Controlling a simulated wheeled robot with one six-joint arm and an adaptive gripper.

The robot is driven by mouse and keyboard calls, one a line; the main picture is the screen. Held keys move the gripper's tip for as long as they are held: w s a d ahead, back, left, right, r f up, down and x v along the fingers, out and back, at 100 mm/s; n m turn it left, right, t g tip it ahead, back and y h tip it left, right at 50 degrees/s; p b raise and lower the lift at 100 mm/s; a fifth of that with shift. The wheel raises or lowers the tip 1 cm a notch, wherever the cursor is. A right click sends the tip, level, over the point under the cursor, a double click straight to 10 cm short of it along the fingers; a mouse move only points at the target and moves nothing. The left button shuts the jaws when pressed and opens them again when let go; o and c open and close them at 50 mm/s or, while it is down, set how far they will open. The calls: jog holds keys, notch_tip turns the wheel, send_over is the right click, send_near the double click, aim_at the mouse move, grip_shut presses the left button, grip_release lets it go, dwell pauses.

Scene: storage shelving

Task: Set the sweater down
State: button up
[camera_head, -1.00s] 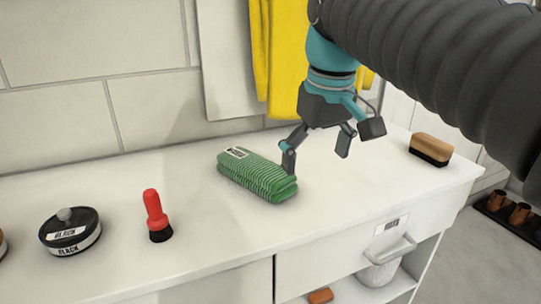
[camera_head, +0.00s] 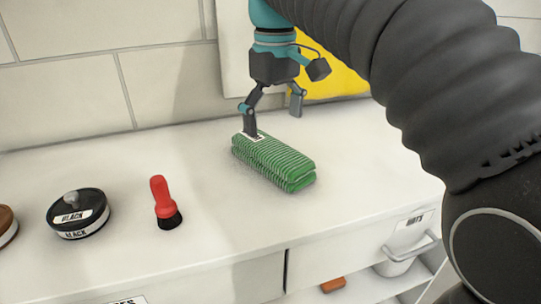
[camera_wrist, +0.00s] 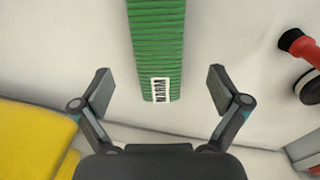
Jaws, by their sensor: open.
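The sweater is a green, ribbed, folded bundle (camera_head: 276,163) lying flat on the white counter, with a small white label at its far end. In the wrist view the sweater (camera_wrist: 156,45) runs down from the top edge, and its label reads "WARM". My gripper (camera_head: 273,115) is over the labelled end in the head view. In the wrist view my gripper (camera_wrist: 160,92) is open, with one finger on each side of the sweater's end and clear gaps between. The fingers do not touch the sweater there.
A red-handled brush (camera_head: 165,203) and a round black tin (camera_head: 77,213) stand to the left on the counter (camera_head: 200,240). Counter around the sweater is clear.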

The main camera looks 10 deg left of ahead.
aim_at(272, 148)
notch_tip(272, 148, down, 3)
jog(key=shift+r, duration=0.2)
jog(key=shift+w+a+f+b, duration=0.15)
jog(key=shift+f+b, duration=0.15)
jog(key=shift+f, duration=1.05)
jog(key=shift+w+a+f+b, duration=0.15)
jog(key=shift+f+b, duration=0.1)
jog(key=shift+f, duration=1.05)
jog(key=c, duration=1.6)
jog(key=shift+r, duration=0.2)
